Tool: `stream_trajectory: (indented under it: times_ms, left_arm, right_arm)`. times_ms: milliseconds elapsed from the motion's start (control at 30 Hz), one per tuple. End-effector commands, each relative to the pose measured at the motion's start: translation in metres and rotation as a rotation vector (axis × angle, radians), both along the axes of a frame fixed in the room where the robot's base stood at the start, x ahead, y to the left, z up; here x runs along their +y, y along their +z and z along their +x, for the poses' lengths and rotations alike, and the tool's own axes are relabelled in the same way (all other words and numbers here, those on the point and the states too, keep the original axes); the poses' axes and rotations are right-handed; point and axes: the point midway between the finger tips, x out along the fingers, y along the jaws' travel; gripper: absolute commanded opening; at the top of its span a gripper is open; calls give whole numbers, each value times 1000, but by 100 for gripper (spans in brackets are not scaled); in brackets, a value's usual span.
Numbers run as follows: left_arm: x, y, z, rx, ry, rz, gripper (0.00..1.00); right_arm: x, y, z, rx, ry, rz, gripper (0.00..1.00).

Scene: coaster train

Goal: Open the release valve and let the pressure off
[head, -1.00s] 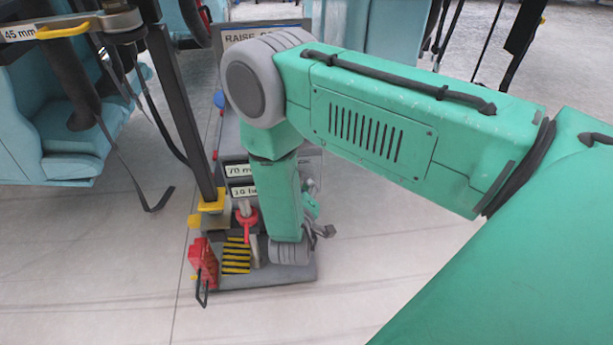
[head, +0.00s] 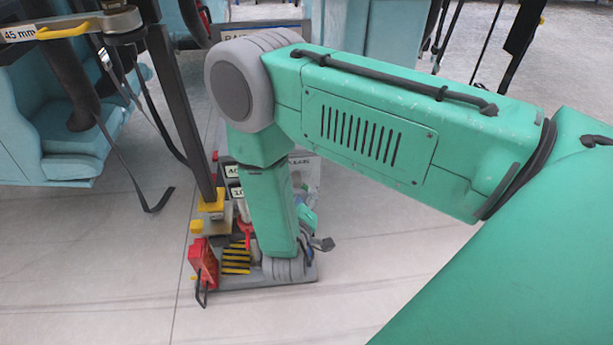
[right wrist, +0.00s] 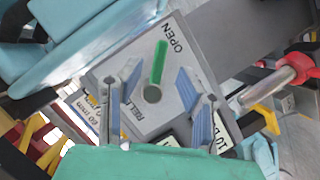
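In the right wrist view a green lever (right wrist: 159,62) on a round grey pivot sits on a grey panel (right wrist: 190,65). The lever's free end lies beside the printed word OPEN (right wrist: 174,38). My right gripper (right wrist: 157,80) is open, with one blue-padded finger on each side of the lever and pivot. I see gaps between the pads and the lever; depth is hard to judge. In the head view this gripper (head: 321,243) shows only partly, low at the right of the grey machine base (head: 285,284). The lever cannot be made out there. My left gripper is not in view.
A red-ended rod (right wrist: 290,75) stands right of the panel. Pale floor is open at the right.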

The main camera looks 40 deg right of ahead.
Motion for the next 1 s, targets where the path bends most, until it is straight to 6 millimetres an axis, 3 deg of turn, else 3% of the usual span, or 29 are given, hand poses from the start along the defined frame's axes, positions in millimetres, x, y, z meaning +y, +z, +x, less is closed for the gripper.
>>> stream_trajectory:
  times_ms: [200,400,1000]
  left_arm:
    - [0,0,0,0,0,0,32]
    - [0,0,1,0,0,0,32]
    - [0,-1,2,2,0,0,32]
  right_arm:
    - [36,12,-30,2,5,1,32]
    - [55,19,-48,3,3,0,32]
    - [59,21,-52,3,1,0,32]
